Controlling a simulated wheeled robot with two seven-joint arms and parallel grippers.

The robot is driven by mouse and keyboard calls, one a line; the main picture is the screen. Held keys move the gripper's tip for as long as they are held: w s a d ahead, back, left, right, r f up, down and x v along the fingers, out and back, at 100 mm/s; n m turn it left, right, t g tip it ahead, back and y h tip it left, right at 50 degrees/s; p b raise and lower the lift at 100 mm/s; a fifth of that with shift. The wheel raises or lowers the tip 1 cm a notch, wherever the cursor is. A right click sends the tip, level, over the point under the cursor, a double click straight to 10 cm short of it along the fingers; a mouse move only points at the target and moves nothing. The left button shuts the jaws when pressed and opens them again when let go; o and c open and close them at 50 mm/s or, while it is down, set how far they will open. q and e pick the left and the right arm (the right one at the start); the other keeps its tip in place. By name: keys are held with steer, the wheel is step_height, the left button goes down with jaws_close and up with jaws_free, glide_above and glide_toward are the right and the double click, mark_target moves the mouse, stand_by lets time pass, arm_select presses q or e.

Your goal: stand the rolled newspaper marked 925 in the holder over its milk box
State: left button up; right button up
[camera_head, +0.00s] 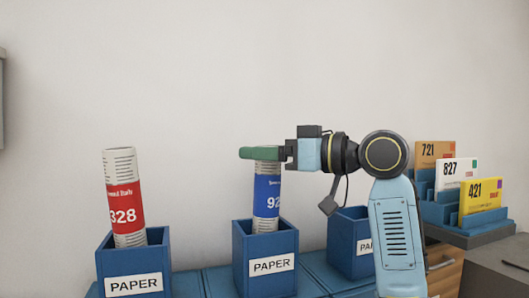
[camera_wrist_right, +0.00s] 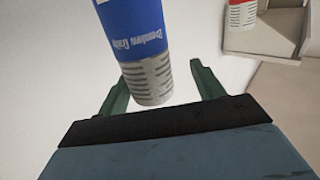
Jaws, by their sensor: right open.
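In the right wrist view the roll (camera_wrist_right: 136,45) shows between the spread fingers (camera_wrist_right: 160,85), with a visible gap to the right finger. Blue box tops (camera_head: 205,282) show below the holders; no box number is readable. My left gripper is out of view.
A red-labelled roll marked 328 (camera_head: 125,205) stands in the left PAPER holder (camera_head: 134,284). A third holder (camera_head: 349,238) at right is partly behind my right arm. A blue rack (camera_head: 486,220) with cards 721, 827 and 421 stands at far right. The wall above is clear.

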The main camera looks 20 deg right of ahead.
steer(key=b+v, duration=0.1)
steer(key=v, duration=1.2)
